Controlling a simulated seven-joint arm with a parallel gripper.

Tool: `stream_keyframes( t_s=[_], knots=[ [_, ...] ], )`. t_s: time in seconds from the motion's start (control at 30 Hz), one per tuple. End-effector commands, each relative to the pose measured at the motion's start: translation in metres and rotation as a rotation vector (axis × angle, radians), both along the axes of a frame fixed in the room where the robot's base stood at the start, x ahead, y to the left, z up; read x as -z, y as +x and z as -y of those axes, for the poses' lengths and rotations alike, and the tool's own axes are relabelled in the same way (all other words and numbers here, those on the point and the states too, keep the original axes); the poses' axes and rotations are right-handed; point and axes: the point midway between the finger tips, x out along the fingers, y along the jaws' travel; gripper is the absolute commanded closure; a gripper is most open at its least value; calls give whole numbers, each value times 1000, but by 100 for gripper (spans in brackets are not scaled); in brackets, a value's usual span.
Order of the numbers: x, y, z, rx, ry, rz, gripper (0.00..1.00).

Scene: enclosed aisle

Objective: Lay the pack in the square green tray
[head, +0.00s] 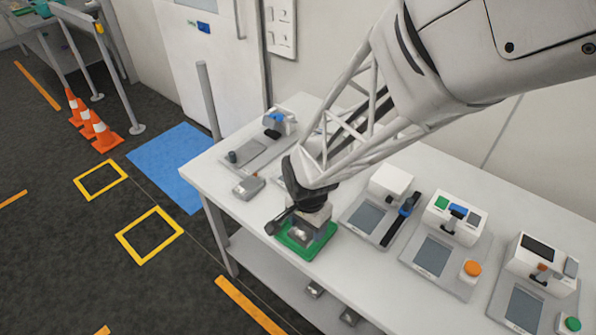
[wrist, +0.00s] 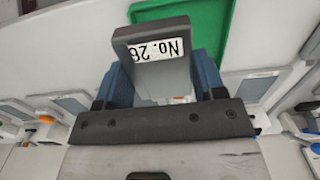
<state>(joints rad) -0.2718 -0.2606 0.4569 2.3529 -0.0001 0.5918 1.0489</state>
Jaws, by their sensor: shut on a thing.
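The pack (wrist: 152,29) is a dark grey block with a white label reading "No. 26", upside down in the wrist view. My gripper (wrist: 160,85) is shut on it, with a blue finger on each side. In the head view my gripper (head: 303,208) points down over the square green tray (head: 290,249) at the table's front edge. The tray also shows in the wrist view (wrist: 212,35), partly hidden behind the pack. Whether the pack touches the tray floor I cannot tell; the gripper and the pack hide much of the tray.
A small grey block (head: 248,187) lies on the white table (head: 212,172) left of the tray. Several white devices on grey plates stand to the right, the nearest (head: 390,183) close to the tray. Another device (head: 279,121) stands at the back left.

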Motion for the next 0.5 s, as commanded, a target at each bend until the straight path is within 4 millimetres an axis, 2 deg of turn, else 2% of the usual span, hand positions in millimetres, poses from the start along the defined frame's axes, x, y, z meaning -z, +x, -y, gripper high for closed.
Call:
stream_keyframes(
  t_s=[0.1, 0.3, 0.5],
  knots=[
    [3, -27, 10, 0, 1, 1, 64],
    [10, -70, 25, -1, 0, 0, 64],
    [15, -99, 35, -1, 0, 1, 64]
  ],
)
